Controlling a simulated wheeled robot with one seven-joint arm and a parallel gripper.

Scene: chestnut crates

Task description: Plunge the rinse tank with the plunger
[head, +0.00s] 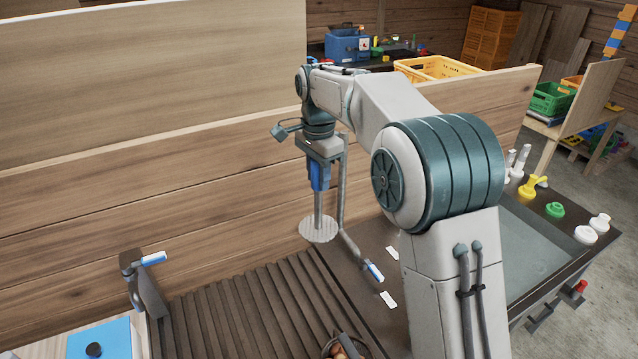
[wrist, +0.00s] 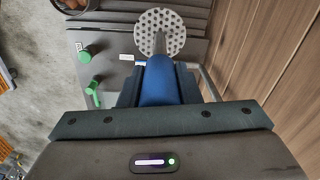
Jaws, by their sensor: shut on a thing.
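The plunger has a blue handle (head: 319,174), a thin metal rod and a round perforated disc (head: 319,229) at its lower end. My gripper (head: 319,158) is shut on the blue handle and holds the plunger upright, disc down. It hangs near the wooden back wall, over the dark counter by the ribbed board; whether the disc touches anything is unclear. In the wrist view the handle (wrist: 158,82) sits between the jaws, with the disc (wrist: 160,30) beyond. The rinse tank (head: 550,285), holding greyish water, is at the right, partly hidden behind my arm.
A ribbed draining board (head: 235,315) lies at front left. A bent pipe with a blue-white lever (head: 374,271) stands close right of the plunger. A tap (head: 135,285) is at the left.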

